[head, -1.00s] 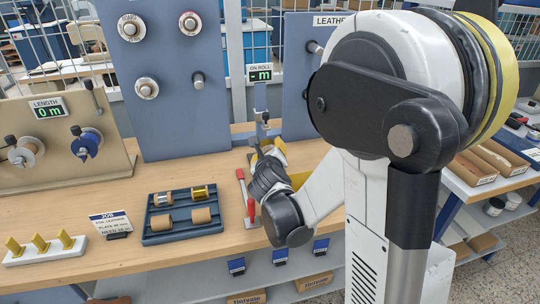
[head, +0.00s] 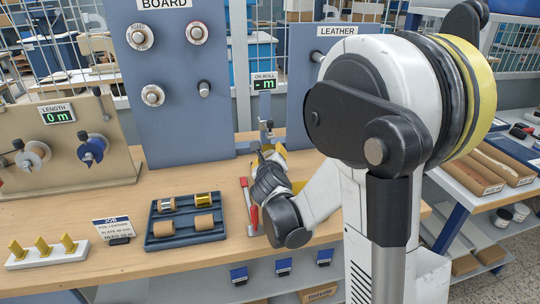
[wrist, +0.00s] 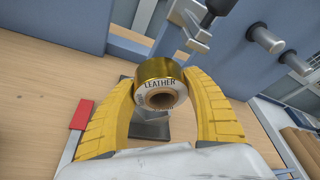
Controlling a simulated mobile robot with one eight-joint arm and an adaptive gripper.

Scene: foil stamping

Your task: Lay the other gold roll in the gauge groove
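My gripper (wrist: 158,78) has its yellow fingers closed against both sides of a gold roll (wrist: 160,71) marked LEATHER. The roll's open core faces the wrist camera. A dark grey block (wrist: 150,127) shows below and behind the roll; whether the roll touches it I cannot tell. In the head view my gripper is at the gauge, and my wrist hides the roll and the groove. The gauge's ON ROLL display (head: 264,84) reads "- m". Another roll with a gold band (head: 203,199) lies in the dark tray (head: 150,243).
A red-ended bar (head: 253,217) lies just left of my wrist. A grey post and clamp (wrist: 190,40) stand close behind the held roll. BOARD (head: 175,70) and LEATHER (head: 300,95) panels with pegs rise behind.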

